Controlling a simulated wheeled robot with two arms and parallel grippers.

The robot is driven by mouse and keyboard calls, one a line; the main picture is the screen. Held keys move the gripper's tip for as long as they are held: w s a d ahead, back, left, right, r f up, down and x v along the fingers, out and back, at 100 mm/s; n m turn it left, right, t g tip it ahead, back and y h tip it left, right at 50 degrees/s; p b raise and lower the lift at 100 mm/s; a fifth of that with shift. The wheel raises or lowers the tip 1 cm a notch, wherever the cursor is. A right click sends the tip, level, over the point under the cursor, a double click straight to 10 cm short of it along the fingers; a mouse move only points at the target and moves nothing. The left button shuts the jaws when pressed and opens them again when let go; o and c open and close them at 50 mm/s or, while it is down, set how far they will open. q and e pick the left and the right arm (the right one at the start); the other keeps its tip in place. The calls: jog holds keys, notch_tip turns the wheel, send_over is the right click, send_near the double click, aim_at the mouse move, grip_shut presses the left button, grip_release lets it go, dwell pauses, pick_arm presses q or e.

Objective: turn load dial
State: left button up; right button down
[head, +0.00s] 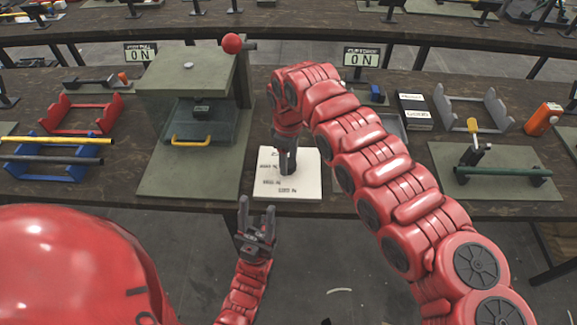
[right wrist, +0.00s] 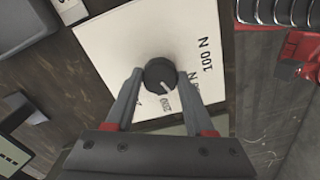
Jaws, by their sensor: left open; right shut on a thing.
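The load dial is a dark round knob (right wrist: 160,74) on a white plate (right wrist: 110,40) with printed newton values, one reading 100 N. The knob's pale pointer line slants to the lower right in the right wrist view; I cannot tell exactly which value it marks. My right gripper (head: 287,168) comes down on the plate (head: 305,190) and hides the knob in the head view. In the right wrist view, my right gripper's fingers (right wrist: 160,76) are on either side of the knob, shut on it. My left gripper (head: 257,215) is open and empty, in front of the table's front edge.
A green press (head: 160,110) with a red ball lever (head: 232,43) and yellow handle (head: 190,142) stands left of the plate. Red (head: 75,118) and blue (head: 40,170) racks lie further left. A grey rack (head: 478,112) and a green fixture (head: 440,165) are at the right.

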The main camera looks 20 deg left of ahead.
jog(key=shift+n+b, duration=1.1)
jog(key=shift+n, duration=0.6)
jog(key=shift+c, duration=1.3)
grip_release()
notch_tip(320, 180, up, 12)
jog(key=b, duration=0.1)
notch_tip(320, 180, up, 6)
jog(key=f+p, duration=0.1)
jog(key=p, duration=0.3)
send_over(289, 162)
jog(key=shift+s+r, duration=0.1)
jog(key=shift+r, duration=0.15)
